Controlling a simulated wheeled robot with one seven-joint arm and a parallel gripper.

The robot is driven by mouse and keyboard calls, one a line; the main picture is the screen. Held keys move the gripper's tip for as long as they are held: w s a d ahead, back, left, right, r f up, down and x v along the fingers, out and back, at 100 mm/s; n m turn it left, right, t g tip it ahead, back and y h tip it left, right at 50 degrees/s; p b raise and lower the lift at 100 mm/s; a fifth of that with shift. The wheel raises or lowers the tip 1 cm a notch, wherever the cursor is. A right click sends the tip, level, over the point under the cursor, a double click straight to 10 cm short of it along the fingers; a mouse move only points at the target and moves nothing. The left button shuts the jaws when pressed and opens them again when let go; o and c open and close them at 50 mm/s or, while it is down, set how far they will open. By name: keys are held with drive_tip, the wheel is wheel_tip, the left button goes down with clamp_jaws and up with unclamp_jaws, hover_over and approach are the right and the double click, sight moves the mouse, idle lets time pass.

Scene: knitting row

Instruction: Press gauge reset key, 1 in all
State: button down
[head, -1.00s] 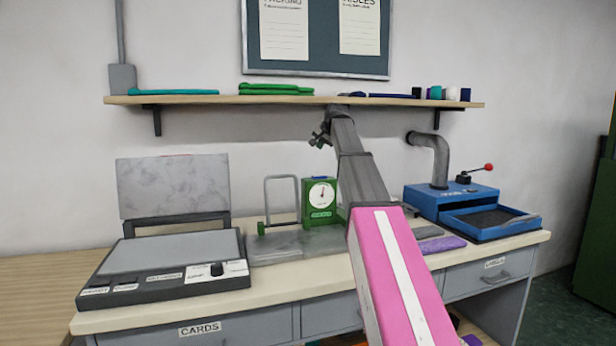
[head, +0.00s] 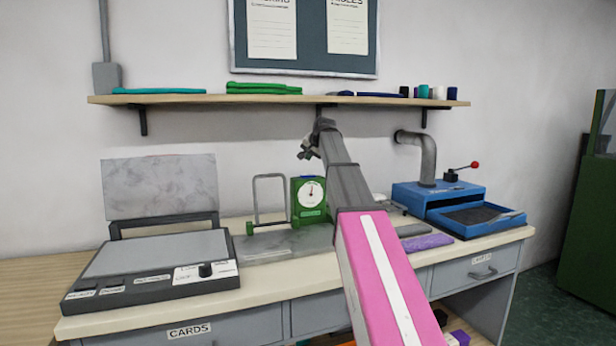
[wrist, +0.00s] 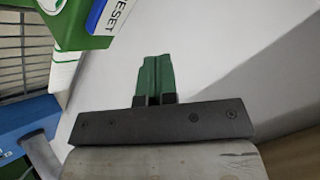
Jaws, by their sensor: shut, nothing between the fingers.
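The green gauge (head: 309,200) with a round white dial stands upright on a grey plate at the back of the bench. A small blue part (head: 308,176) shows on its top. In the wrist view, a white label reading "RESET" with a blue border (wrist: 113,15) shows on the green gauge body (wrist: 70,25), cut off by the top edge. My gripper (head: 304,154) is above the gauge in the head view, apart from it. Its green fingers (wrist: 155,78) are together and empty, to the right of and below the label in the wrist view.
A grey wire loop (head: 269,198) stands left of the gauge. A flat grey panel unit (head: 155,262) is at the left, and a blue machine (head: 440,198) with a pipe at the right. A wooden shelf (head: 280,100) crosses the wall above my gripper.

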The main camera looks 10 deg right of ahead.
sight(309, 175)
drive_tip(key=shift+f, duration=1.8)
drive_tip(key=shift+f, duration=0.1)
idle(0.5)
drive_tip(key=shift+f, duration=0.35)
drive_tip(key=shift+f, duration=0.4)
idle(0.9)
drive_tip(key=shift+r, duration=0.85)
drive_tip(key=shift+r, duration=2.5)
